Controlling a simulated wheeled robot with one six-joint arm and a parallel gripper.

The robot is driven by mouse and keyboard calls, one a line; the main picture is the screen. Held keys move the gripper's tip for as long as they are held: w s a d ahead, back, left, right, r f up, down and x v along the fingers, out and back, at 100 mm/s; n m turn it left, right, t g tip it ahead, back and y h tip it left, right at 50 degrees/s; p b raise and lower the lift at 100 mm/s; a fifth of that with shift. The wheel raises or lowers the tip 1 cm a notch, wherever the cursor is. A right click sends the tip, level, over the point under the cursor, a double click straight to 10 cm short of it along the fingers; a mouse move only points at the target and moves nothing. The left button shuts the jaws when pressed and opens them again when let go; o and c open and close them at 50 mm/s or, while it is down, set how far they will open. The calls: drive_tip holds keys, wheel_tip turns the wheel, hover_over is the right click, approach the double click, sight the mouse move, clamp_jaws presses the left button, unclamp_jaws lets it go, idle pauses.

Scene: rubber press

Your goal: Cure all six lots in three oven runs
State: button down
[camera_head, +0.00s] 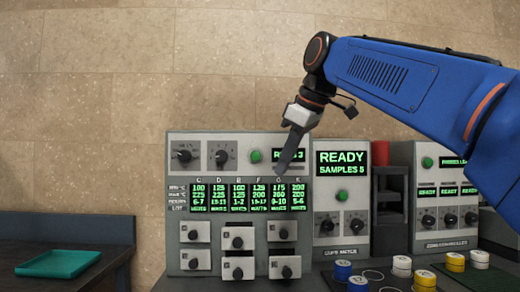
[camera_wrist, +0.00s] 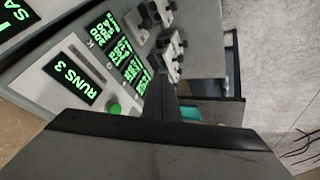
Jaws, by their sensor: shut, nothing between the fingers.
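My gripper (camera_head: 281,172) is shut and empty, in front of the oven panel (camera_head: 225,146). It hides part of that panel's RUNS display; the wrist view reads RUNS 3 (camera_wrist: 72,80). The shut fingers also show in the wrist view (camera_wrist: 160,92). The panel has two dials, a green button (camera_head: 256,156) and a lit lot table (camera_head: 236,197) with several columns. Each legible bottom row reads WAITS. Below are several small grey boxes with black knobs (camera_head: 238,241). The cure meter (camera_head: 342,163) reads READY, SAMPLES 5. The zone controller (camera_head: 448,190) shows several READY displays.
A teal tray (camera_head: 58,263) lies on a dark surface at the left. The wall above the panels is bare.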

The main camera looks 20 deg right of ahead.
sight(256, 156)
wheel_tip(256, 156, up, 12)
drive_tip(key=w+n, duration=0.2)
drive_tip(key=n, duration=0.2)
drive_tip(key=shift+w+a+f+t+y, duration=0.2)
drive_tip(key=shift+a+t+y, duration=0.1)
drive_tip(key=shift+a+y, duration=0.1)
drive_tip(key=w+a+f, duration=0.1)
drive_tip(key=w+f, duration=0.7)
drive_tip(key=w, duration=0.1)
drive_tip(key=shift+w+a, duration=0.2)
drive_tip(key=shift+w, duration=0.15)
